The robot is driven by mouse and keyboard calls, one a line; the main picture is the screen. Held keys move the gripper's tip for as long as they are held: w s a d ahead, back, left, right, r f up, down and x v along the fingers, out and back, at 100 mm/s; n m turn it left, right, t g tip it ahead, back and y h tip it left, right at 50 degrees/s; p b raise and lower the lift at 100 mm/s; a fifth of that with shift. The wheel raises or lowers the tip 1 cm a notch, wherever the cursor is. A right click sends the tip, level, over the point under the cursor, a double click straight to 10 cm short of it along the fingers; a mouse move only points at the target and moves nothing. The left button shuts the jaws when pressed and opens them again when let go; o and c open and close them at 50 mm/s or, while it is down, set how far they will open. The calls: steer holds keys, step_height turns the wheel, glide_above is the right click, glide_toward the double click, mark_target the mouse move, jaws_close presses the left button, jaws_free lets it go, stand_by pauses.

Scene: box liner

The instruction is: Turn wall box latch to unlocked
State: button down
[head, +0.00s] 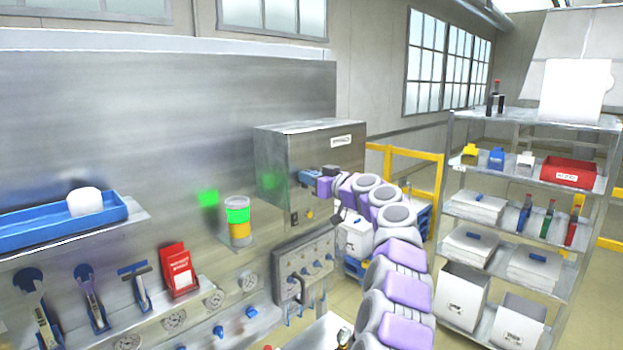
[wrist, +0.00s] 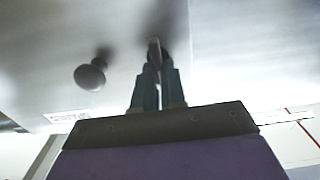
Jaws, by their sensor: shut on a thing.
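The wall box (head: 275,150) is a grey metal box on the steel wall panel, with a label on its front face. My gripper (head: 313,173) reaches from the right to the box's front face. In the wrist view, my gripper (wrist: 158,80) has its two dark fingers close together on a thin dark latch (wrist: 154,50) that stands out from the pale face. The fingers and their shadow hide part of the latch, so its exact angle is unclear. A dark round knob (wrist: 91,74) stands on the same face to the left, apart from the fingers.
A cup with green and yellow bands (head: 238,222) stands on a small ledge left of the box. A panel with blue knobs (head: 305,265) is below. A blue tray (head: 50,222) is at the left. A loaded shelf rack (head: 530,130) stands at the right.

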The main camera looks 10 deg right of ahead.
steer(key=shift+a+f, duration=0.1)
steer(key=shift+a, duration=0.05)
steer(key=m+p, duration=0.1)
steer(key=m, duration=0.5)
steer(key=m+p, duration=0.2)
steer(key=m, duration=0.4)
steer(key=d+f+m+p, duration=0.1)
steer(key=m+p, duration=0.1)
steer(key=m, duration=0.3)
steer(key=shift+w+m, duration=0.4)
stand_by(0.6)
steer(key=c, duration=1.2)
jaws_free()
steer(key=shift+f, duration=0.1)
